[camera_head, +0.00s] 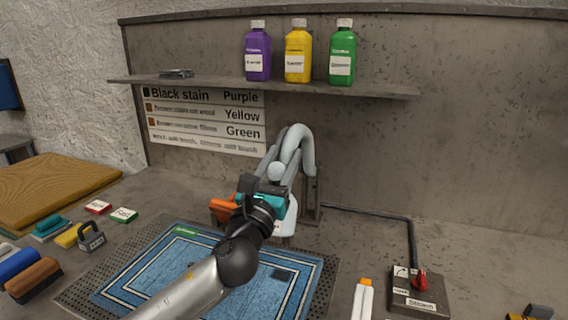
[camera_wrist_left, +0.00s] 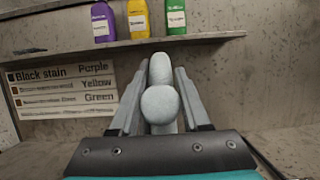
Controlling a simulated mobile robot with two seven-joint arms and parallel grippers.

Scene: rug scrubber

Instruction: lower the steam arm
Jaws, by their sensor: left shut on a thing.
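In the left wrist view the grey tube (camera_wrist_left: 161,105) rises straight ahead, behind a dark bolted plate (camera_wrist_left: 155,153) with a teal edge. My right gripper is out of view.
A red switch (camera_head: 421,280) on a dark box stands at the right. Purple, yellow and green bottles (camera_head: 298,54) stand on the shelf (camera_head: 220,84) above. Brushes and sponges (camera_head: 35,280) lie at the left. A white and orange tool (camera_head: 362,299) lies right of the rug.

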